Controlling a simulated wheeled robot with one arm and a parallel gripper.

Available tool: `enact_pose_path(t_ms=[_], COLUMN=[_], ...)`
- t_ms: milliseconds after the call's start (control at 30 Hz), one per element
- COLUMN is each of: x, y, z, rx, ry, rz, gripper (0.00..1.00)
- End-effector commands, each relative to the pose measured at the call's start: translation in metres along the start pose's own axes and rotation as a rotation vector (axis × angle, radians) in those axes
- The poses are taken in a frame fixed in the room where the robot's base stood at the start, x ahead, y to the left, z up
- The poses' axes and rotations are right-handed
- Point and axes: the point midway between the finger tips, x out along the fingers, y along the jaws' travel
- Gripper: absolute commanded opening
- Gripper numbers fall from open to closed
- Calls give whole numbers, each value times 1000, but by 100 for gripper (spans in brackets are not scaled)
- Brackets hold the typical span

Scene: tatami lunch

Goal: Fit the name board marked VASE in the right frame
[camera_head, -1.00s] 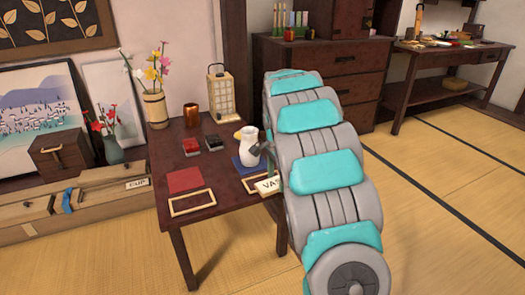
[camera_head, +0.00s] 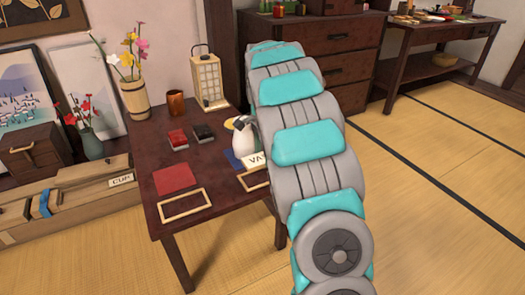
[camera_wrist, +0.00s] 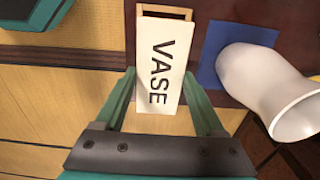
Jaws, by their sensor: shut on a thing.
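The cream name board marked VASE (camera_wrist: 161,62) is held between the fingers of my gripper (camera_wrist: 160,85) in the wrist view. Its lettered face is toward the camera. In the head view the board (camera_head: 257,160) shows partly above the right frame, cut off by my arm. The right frame (camera_head: 252,182) is a thin wooden rectangle at the table's right front. Its far end (camera_wrist: 150,9) shows past the board's upper end in the wrist view; the board hides the rest. I cannot tell whether board and frame touch. My gripper is hidden in the head view.
A white vase (camera_wrist: 262,80) stands on a blue cloth (camera_wrist: 213,66) close to the board's right. On the table (camera_head: 220,215) are the left frame (camera_head: 185,212), a red cloth (camera_head: 172,180), small boxes, a copper cup (camera_head: 176,103) and a lantern (camera_head: 208,82). A CUP board (camera_head: 121,180) lies left.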

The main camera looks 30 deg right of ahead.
Motion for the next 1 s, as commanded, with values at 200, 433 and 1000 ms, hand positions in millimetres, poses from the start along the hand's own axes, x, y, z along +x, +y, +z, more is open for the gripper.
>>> enact_pose_path(t_ms=[200, 433, 1000], x=[23, 43, 59], y=[0, 0, 0], z=[0, 0, 0], rx=[1, 0, 0], ry=[0, 0, 1], rz=[0, 1, -1], gripper=[16, 16, 16])
